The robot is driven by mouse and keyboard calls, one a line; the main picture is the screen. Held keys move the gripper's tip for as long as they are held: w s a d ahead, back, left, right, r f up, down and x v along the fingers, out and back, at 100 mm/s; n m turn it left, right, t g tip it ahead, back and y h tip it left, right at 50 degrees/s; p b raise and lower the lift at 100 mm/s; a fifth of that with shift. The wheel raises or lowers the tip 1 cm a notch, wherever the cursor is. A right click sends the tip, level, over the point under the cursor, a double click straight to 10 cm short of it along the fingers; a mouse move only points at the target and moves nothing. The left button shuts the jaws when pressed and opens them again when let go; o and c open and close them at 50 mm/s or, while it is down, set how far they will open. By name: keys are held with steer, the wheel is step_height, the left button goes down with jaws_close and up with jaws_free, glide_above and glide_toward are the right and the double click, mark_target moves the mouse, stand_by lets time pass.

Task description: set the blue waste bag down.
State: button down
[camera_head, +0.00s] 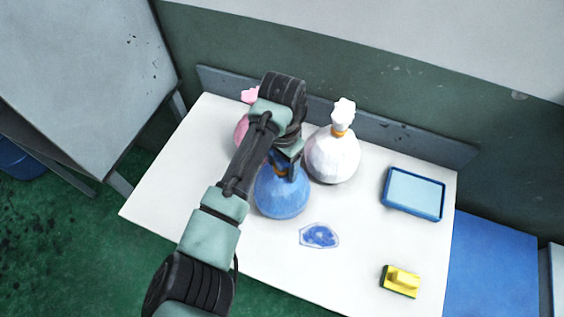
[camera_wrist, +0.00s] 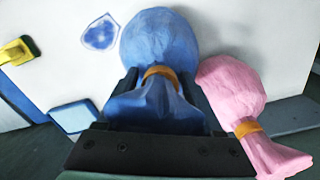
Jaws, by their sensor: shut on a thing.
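The blue waste bag (camera_head: 281,195) is a round, full bag tied at the neck with an orange band. It is at the middle of the white table (camera_head: 190,185), and I cannot tell whether its bottom touches the top. My gripper (camera_head: 287,168) comes from above and is shut on the bag's neck. In the wrist view the blue bag (camera_wrist: 160,38) hangs between my gripper's fingers (camera_wrist: 160,92), its loose top towards the camera. A flat blue patch (camera_head: 319,236) lies on the table in front of the bag.
A white bag (camera_head: 332,155) stands close behind right. A pink bag (camera_wrist: 232,88) stands close on the other side, mostly hidden by my arm in the head view. A blue-rimmed tray (camera_head: 413,193) and a yellow sponge (camera_head: 401,281) lie at the right. Table room is free around the patch.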

steer(key=shift+c, duration=0.2)
jaws_free()
steer(key=shift+f, duration=0.1)
step_height(320, 180, up, 12)
steer(key=shift+r, duration=0.15)
